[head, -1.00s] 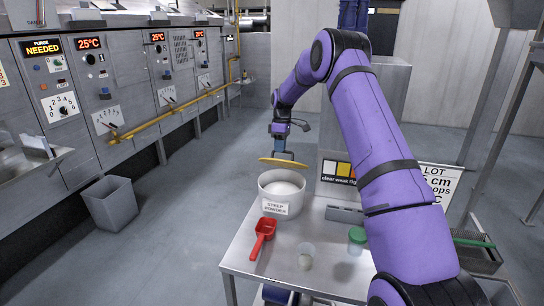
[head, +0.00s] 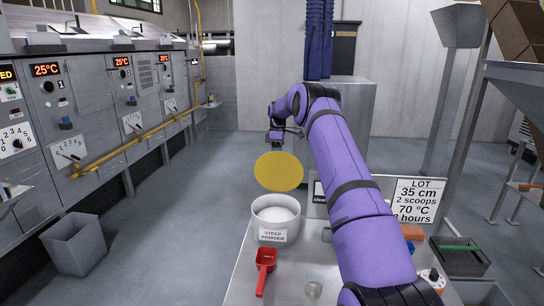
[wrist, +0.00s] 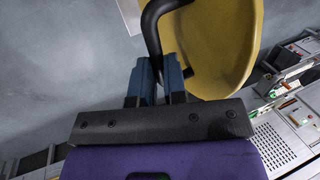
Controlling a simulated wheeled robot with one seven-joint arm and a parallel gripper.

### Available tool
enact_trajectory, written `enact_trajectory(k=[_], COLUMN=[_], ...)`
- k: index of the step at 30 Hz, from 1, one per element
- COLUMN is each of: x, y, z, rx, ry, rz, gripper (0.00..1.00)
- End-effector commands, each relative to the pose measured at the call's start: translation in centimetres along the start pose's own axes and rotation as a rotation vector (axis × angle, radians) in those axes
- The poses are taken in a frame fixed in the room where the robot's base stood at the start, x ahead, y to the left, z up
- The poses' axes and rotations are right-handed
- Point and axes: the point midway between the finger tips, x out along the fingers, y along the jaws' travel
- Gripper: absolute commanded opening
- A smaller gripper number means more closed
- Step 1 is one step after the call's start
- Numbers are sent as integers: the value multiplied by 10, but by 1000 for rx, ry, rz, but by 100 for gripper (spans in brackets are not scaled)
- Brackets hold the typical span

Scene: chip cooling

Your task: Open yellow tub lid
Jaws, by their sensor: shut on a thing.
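The yellow lid (head: 278,171) is off the tub and hangs in the air, its flat face tilted toward the head camera. My gripper (wrist: 168,72) is shut on the lid's dark curved handle, and the lid (wrist: 212,45) shows beyond the blue fingers in the wrist view. The white tub (head: 275,218), labelled STEEP POWDER, stands open on the metal table below the lid, with white powder (head: 276,210) inside. In the head view the fingertips are hidden behind the lid.
A lot sign (head: 416,200) stands at right. A grey bin (head: 75,243) is on the floor at left, before the control panels. Open floor lies between.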

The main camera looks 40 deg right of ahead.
Motion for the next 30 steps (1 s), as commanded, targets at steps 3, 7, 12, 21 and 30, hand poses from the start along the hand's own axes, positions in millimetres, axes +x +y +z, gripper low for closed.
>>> enact_trajectory(k=[3, 7, 12, 21, 30], x=[8, 8, 8, 8, 9], y=[6, 10, 13, 14, 14], z=[3, 4, 5, 6, 6], rx=[2, 2, 2, 2, 2], ry=[-4, -4, -5, -5, -5], rz=[-55, -91, -122, -139, -139], gripper=[0, 0, 0, 0, 19])
